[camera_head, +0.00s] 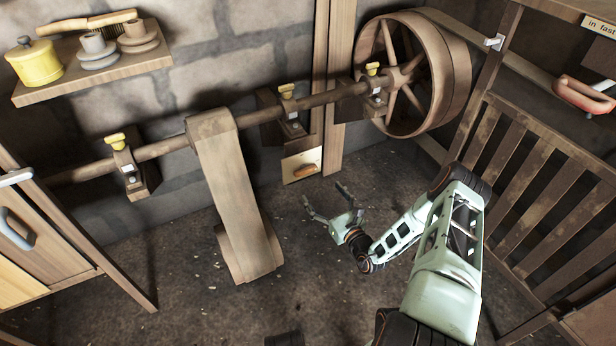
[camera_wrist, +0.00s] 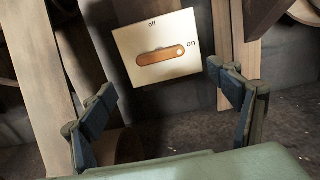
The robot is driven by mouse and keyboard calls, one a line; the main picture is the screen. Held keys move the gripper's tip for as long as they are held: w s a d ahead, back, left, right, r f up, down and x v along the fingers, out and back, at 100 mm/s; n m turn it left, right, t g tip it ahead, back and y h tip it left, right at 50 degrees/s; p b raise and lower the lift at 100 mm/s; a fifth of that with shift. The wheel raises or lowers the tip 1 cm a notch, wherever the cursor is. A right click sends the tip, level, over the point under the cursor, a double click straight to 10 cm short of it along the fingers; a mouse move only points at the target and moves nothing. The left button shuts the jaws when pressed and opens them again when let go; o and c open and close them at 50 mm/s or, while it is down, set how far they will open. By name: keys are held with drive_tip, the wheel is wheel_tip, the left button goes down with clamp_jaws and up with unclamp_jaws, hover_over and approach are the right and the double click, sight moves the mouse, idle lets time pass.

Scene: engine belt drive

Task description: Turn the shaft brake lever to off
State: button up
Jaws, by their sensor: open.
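The shaft brake lever (camera_wrist: 160,55) is a short orange-brown wooden handle on a cream plate (camera_wrist: 125,42). In the wrist view it lies nearly level, its pale dotted end at the right beside the word "on"; "off" is printed above it. In the head view the lever (camera_head: 304,171) shows small on its plate (camera_head: 290,163), low on the wall below the shaft. My gripper (camera_head: 332,207) is open and empty, in front of and below the plate. In the wrist view its fingers (camera_wrist: 172,98) are spread on either side, below the lever and apart from it.
A wooden post (camera_head: 333,70) rises behind the plate's right side. The line shaft (camera_head: 175,143) runs above, with a belt (camera_head: 232,185) at left and a large pulley wheel (camera_head: 450,75) at right. A slatted gate (camera_head: 530,185) stands right of my arm. The floor around my gripper is clear.

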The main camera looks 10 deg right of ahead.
sight(307, 173)
drive_tip(key=b+x, duration=0.3)
drive_tip(key=x, duration=0.7)
drive_tip(key=shift+w+a, duration=0.1)
drive_tip(key=shift+w, duration=0.2)
drive_tip(key=c, duration=1.2)
drive_tip(key=shift+o, duration=0.2)
